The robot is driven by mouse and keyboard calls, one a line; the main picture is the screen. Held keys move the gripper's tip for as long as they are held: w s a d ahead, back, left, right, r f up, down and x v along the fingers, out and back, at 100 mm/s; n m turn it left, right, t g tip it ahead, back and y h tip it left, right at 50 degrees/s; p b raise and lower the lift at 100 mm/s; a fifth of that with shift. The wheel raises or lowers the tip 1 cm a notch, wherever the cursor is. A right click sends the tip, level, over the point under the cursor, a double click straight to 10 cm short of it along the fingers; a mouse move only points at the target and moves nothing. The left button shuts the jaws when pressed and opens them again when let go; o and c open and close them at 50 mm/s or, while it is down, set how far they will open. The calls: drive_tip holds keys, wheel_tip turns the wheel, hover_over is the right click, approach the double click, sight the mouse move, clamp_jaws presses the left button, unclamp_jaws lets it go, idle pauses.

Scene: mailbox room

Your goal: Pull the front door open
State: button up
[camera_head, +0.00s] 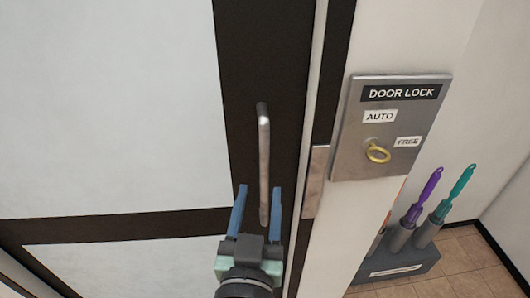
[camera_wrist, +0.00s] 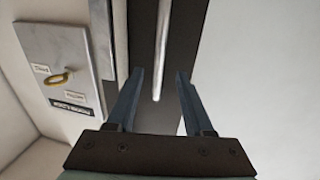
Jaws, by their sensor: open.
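The front door (camera_head: 110,110) has large white panels set in a dark frame, and it looks closed. Its vertical silver handle (camera_head: 264,150) is on the dark stile near the door's right edge. My gripper (camera_head: 257,190) is open, with its two blue fingers pointing up on either side of the handle's lower part in the head view. In the wrist view, the handle (camera_wrist: 161,50) runs down between the open fingers (camera_wrist: 159,72), and its lower end shows in the gap. Neither finger visibly touches it. How deep the handle sits between the fingers I cannot tell.
A metal door lock plate (camera_head: 390,125) with a yellow key (camera_head: 378,153) is on the wall right of the door. A grey rack (camera_head: 400,262) with purple- and teal-handled tools stands on the tiled floor at the lower right.

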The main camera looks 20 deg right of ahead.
sight(264, 166)
drive_tip(key=p+x, duration=0.2)
drive_tip(key=x, duration=0.6)
drive_tip(key=shift+w+d, duration=0.25)
drive_tip(key=shift+w, duration=0.1)
drive_tip(key=shift+c, duration=0.2)
clamp_jaws()
idle(0.8)
